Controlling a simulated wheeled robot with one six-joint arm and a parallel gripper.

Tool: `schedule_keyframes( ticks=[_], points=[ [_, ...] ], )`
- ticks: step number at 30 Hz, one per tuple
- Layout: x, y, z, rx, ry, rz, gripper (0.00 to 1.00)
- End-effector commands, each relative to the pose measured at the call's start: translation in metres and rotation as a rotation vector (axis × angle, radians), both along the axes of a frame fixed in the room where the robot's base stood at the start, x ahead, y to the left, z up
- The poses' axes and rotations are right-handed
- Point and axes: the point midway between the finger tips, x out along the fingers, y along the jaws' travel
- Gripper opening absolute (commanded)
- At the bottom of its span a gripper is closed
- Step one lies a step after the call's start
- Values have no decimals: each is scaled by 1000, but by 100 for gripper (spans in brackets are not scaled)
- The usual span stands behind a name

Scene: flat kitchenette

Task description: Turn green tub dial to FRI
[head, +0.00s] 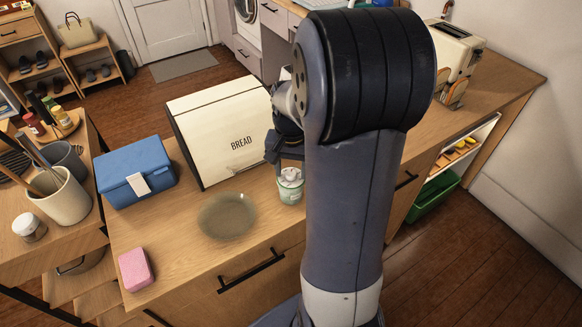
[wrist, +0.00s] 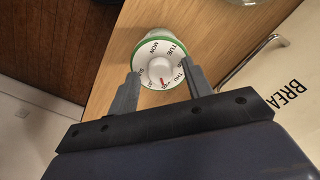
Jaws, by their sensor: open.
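The green tub (head: 291,187) stands upright on the counter beside the bread box, with a pale lid on top. In the wrist view its round white dial (wrist: 147,58) has a green rim and day names around a pale centre knob (wrist: 159,67). MON, TUE and THU can be read. A small red mark shows on the lower side of the knob, near THU and the partly hidden labels below; its exact day cannot be told. My gripper (wrist: 160,70) is open, with one finger on each side of the dial and nothing held. Whether the fingers touch it is unclear.
The cream bread box (head: 222,130) stands just left of the tub, close to my gripper. A glass plate (head: 227,216), a blue box (head: 135,172) and a pink block (head: 136,269) are further left.

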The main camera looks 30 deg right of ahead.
Motion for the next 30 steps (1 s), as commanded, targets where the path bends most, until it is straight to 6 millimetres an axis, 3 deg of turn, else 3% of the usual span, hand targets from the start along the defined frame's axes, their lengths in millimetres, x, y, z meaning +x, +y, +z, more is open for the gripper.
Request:
schedule_keyframes(
  ticks=[5,18,30],
  points=[
    [1,0,16,-1,-4,0,48],
    [1,0,96,-2,-4,0,48],
    [0,0,108,-1,-1,0,48]
  ],
)
